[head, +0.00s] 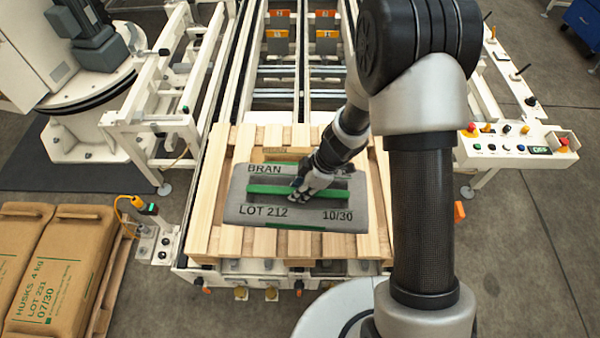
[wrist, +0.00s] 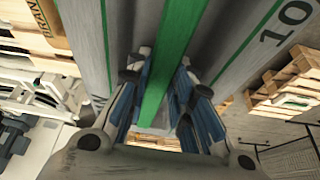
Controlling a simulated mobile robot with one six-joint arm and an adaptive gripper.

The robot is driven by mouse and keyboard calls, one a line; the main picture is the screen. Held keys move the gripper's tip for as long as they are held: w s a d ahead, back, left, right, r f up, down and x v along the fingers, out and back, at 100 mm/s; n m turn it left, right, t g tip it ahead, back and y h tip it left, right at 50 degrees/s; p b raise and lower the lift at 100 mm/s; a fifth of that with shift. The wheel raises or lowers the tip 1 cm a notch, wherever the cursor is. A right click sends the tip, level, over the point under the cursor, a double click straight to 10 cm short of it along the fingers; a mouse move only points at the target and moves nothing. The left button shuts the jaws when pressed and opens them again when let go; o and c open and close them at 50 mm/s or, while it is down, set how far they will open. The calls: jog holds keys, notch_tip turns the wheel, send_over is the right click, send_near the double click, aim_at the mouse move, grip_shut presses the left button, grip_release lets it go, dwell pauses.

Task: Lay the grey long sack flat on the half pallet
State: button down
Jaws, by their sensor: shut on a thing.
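The grey long sack (head: 300,213) has a green band and black print reading BRAN, LOT 212 and 10/30. It lies level over the pale wooden half pallet (head: 207,185) in the head view and hides much of its deck. I cannot tell whether the sack touches the pallet. My gripper (head: 302,190) is over the sack's middle, shut on it at the green band. In the wrist view the grey sack (wrist: 215,40) fills the upper middle, with the band running between my fingers (wrist: 162,68). The fingertips' grip is partly hidden.
A brown sack (head: 280,155) shows on the pallet behind the grey one. The pallet stands on a roller conveyor (head: 285,88). Brown sacks (head: 60,265) lie on another pallet at lower left. A control panel (head: 515,145) is at right.

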jog(key=shift+w+d+r, duration=0.1)
jog(key=shift+w+r, duration=0.2)
jog(key=shift+f+n, duration=0.2)
jog(key=shift+n, duration=0.1)
notch_tip(320, 180, down, 20)
jog(key=b, duration=1)
jog(key=shift+r, duration=0.25)
jog(key=c, duration=1.4)
grip_release()
jog(key=shift+s+d+f, duration=0.1)
jog(key=shift+f, duration=0.1)
jog(key=shift+r, duration=0.1)
